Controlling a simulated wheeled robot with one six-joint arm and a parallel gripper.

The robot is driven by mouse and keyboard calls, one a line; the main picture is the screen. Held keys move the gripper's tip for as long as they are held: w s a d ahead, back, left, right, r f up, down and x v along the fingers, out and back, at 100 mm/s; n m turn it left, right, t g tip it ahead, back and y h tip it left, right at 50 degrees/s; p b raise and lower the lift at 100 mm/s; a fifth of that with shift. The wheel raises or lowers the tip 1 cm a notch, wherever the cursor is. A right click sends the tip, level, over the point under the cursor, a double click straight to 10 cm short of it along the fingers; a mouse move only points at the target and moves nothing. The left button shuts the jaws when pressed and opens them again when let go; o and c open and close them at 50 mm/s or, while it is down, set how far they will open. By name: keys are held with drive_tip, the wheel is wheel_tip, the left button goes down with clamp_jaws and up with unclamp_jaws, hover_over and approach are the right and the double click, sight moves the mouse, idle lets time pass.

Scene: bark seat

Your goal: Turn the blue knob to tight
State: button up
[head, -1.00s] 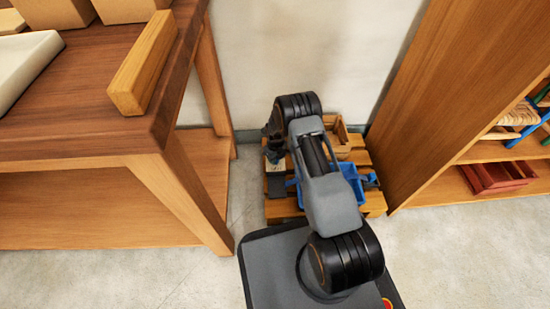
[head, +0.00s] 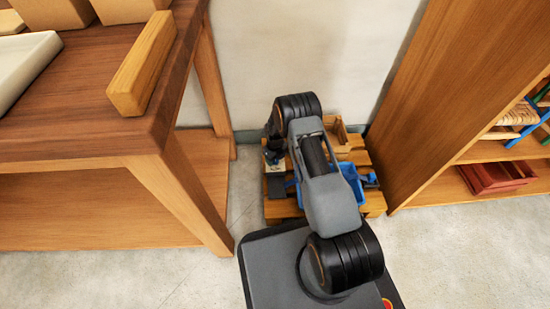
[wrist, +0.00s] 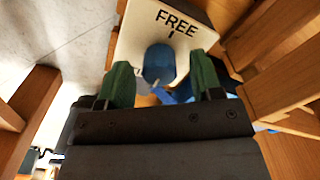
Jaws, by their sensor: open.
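The blue knob (wrist: 158,65) stands on a cream plate (wrist: 196,36) in the wrist view. The plate has the word FREE printed near its top, with a short dark mark below it. Some lettering at the left of the knob is mostly covered by a finger. My gripper (wrist: 164,82) is open, with one green fingertip to each side of the knob and visible gaps between. Whether the fingertips are down at the knob's height I cannot tell. In the head view my arm hides the knob.
A slatted wooden pallet (head: 283,208) with a blue bin (head: 351,177) lies on the floor under my arm. A wooden workbench (head: 88,135) stands to the left and a wooden shelf unit (head: 440,95) to the right. A pale wall is behind.

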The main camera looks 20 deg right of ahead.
wheel_tip(320, 180, up, 14)
drive_tip(key=p, duration=0.6)
drive_tip(key=shift+f, duration=0.1)
idle(0.4)
drive_tip(key=s+r+n+t+p, duration=0.1)
drive_tip(key=s+r+n+p, duration=0.35)
drive_tip(key=r, duration=0.95)
drive_tip(key=s+r+n+p, duration=0.1)
drive_tip(key=r+n+p, duration=0.55)
drive_tip(key=r, duration=0.75)
drive_tip(key=s+r+n+t+p, duration=0.1)
drive_tip(key=s+r+n+p, duration=0.15)
drive_tip(key=r+p, duration=0.85)
drive_tip(key=s+r+n+p, duration=0.7)
drive_tip(key=s+r+n, duration=0.1)
drive_tip(key=r, duration=0.6)
drive_tip(key=s+r+n+t+p, duration=0.1)
drive_tip(key=s+r+n+p, duration=0.6)
drive_tip(key=r, duration=0.8)
drive_tip(key=shift+s+a+r+n+t, duration=0.2)
drive_tip(key=shift+s+r+n+t, duration=0.1)
drive_tip(key=shift+s+n, duration=1)
